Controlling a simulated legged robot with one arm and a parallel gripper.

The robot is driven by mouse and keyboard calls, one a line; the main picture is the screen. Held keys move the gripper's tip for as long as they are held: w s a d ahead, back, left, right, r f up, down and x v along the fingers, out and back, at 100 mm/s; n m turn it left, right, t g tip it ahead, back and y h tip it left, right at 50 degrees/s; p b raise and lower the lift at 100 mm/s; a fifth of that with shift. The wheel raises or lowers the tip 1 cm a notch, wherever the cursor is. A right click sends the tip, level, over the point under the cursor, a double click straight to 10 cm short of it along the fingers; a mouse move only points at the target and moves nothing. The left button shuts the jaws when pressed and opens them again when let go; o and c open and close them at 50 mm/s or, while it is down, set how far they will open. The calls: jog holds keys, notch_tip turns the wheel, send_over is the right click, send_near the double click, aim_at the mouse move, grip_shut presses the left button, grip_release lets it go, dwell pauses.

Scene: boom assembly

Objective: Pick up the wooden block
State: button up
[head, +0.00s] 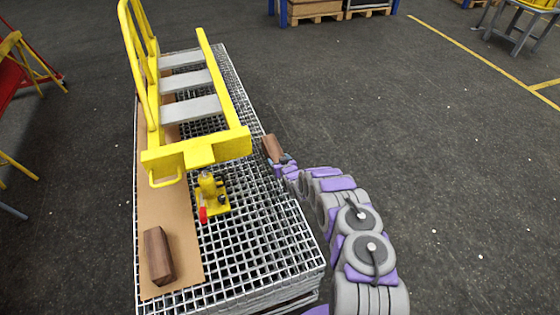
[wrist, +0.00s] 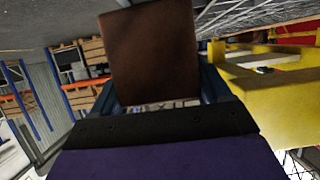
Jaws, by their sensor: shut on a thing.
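A brown wooden block (head: 272,148) is held at the end of my arm, by the right edge of the grating platform. My gripper (head: 284,161) is shut on this block. In the wrist view the block (wrist: 150,55) fills the upper middle, between the fingers of my gripper (wrist: 160,95). A second wooden block (head: 158,256) lies on the cardboard strip at the front left of the platform, apart from my gripper. I cannot tell from these views whether the held block touches the grating.
The grating platform (head: 262,258) carries a yellow step frame (head: 196,149) and a small yellow jack (head: 209,194) with a red part. A cardboard strip (head: 180,215) runs along its left side. The floor (head: 430,190) to the right is clear. A red and yellow stand (head: 12,75) is at far left.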

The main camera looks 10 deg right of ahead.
jog(key=shift+d, duration=0.4)
jog(key=o, duration=1.4)
jog(key=shift+a, duration=0.3)
jog(key=shift+o, duration=0.4)
jog(key=shift+d, duration=0.1)
jog(key=shift+d, duration=0.1)
jog(key=p+v, duration=0.4)
jog(key=v, duration=1.3)
jog(key=shift+r, duration=0.15)
